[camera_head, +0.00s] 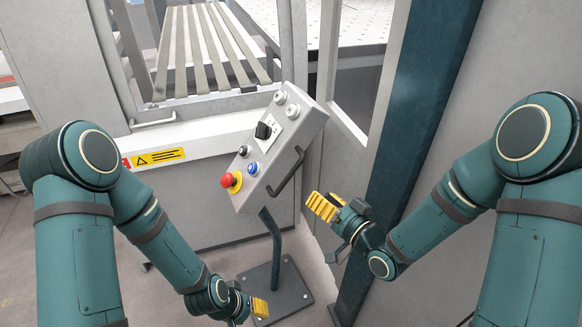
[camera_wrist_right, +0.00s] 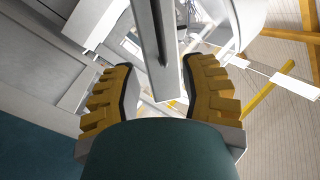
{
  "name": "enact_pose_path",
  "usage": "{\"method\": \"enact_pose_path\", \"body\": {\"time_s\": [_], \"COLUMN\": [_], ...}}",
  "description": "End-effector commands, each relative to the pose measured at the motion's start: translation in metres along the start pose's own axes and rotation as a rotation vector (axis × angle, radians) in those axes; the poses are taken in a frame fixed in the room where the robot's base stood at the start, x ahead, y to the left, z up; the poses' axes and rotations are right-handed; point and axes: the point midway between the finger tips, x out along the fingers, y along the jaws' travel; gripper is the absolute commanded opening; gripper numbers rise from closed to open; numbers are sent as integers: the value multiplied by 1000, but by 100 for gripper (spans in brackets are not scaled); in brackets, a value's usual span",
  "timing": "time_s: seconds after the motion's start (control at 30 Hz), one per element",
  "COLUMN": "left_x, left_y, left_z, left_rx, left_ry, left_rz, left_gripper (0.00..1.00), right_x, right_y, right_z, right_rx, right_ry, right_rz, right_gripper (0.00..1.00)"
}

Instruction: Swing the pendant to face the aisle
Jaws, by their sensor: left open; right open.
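The pendant (camera_head: 262,150) is a light grey, tilted control box on a dark post (camera_head: 274,240) with a flat floor plate (camera_head: 275,290). Its face carries a red button on a yellow ring, a black rotary switch and several smaller buttons. A dark handle (camera_head: 288,174) runs along its right side. My right gripper (camera_head: 325,207) is open, right of and below the handle, apart from it. In the right wrist view its yellow fingers (camera_wrist_right: 160,92) stand apart, with a light grey shape between or beyond them that I cannot identify. My left gripper (camera_head: 259,307) is open and low, near the floor plate.
A machine front with a yellow warning label (camera_head: 158,157) stands behind the pendant. A slatted table (camera_head: 208,50) shows through its opening. A dark teal column (camera_head: 415,120) rises close behind my right gripper. Bare floor (camera_head: 190,265) lies left of the post.

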Motion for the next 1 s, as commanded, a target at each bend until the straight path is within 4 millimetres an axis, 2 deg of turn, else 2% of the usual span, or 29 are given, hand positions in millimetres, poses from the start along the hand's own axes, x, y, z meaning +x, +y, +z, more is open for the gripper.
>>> {"method": "enact_pose_path", "body": {"time_s": [0.3, 0.5, 0.73, 1.0], "left_x": [-3, -4, -5, -5], "left_y": [1, 2, 2, 2], "left_z": [-2, -2, -3, -3], "left_rx": [-1, -1, -1, -1], "left_ry": [4, 5, 6, 6], "left_rz": [0, 0, 0, 0], "left_gripper": [47, 47, 47, 47], "right_x": [64, 97, 116, 119], "right_y": [-1, -1, 0, 0], "right_z": [1, 0, 0, 0], "right_rx": [-3, -3, -2, -1], "right_ry": [-2, 0, 0, -1], "right_rz": [-3, -1, 1, 2], "right_gripper": [43, 43, 43, 43]}}
